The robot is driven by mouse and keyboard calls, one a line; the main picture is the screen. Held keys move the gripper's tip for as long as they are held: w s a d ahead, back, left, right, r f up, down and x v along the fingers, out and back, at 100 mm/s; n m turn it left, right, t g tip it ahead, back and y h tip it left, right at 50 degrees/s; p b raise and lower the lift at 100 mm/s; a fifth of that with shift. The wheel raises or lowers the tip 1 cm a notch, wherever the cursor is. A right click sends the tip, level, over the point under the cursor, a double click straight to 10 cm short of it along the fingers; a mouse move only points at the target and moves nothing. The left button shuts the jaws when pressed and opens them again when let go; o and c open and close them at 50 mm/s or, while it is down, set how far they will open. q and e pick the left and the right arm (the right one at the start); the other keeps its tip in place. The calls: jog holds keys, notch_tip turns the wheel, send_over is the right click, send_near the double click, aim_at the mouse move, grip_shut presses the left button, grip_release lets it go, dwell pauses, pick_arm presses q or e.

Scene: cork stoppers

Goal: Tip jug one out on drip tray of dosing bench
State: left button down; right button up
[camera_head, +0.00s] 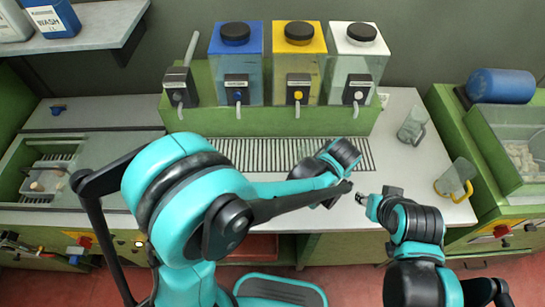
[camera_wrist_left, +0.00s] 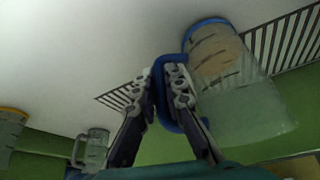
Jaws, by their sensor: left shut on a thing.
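A clear jug with a blue rim and blue handle (camera_wrist_left: 240,85) is in the left wrist view. My left gripper (camera_wrist_left: 172,88) is shut on its handle. The jug is tilted in that view, close to the slatted drip tray (camera_wrist_left: 292,38); a tan patch and dark marks show on its wall. Whether it holds liquid I cannot tell.
Blue (camera_head: 235,65), yellow (camera_head: 299,65) and white (camera_head: 358,65) dispensers stand behind the tray. A clear jug (camera_head: 411,127) and a yellow-handled jug (camera_head: 455,179) stand at the bench's right.

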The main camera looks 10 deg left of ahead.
pick_arm(q)
jog(key=shift+r, duration=0.1)
jog(key=shift+a+r+h+p, duration=0.3)
jog(key=shift+r+h+p, duration=0.1)
jog(key=shift+r+p, duration=0.2)
jog(key=shift+w+a+r+g+h+p, duration=0.15)
jog(key=shift+r+g+h+p, duration=0.15)
jog(key=shift+r+p, duration=0.15)
jog(key=shift+w+a+r+n+g+h+p, duration=0.1)
jog(key=shift+a+r+n+g+h+p, duration=0.1)
jog(key=shift+a+r+h+p, duration=0.25)
jog(key=shift+w+a+r+n+g+h+p, duration=0.1)
jog(key=shift+a+r+n+h+p, duration=0.1)
jog(key=shift+r+h+p, duration=0.45)
jog(key=shift+a+b, duration=0.2)
jog(key=shift+b, duration=0.1)
jog(key=w+a+r+n+g+h+b, duration=0.1)
jog(key=a+n+h+b, duration=0.1)
jog(key=a+h+b, duration=0.4)
jog(key=shift+w+r+g+h, duration=0.3)
jog(key=shift+w+r+h, duration=0.1)
jog(key=shift+h, duration=1.3)
jog(key=shift+b, duration=0.35)
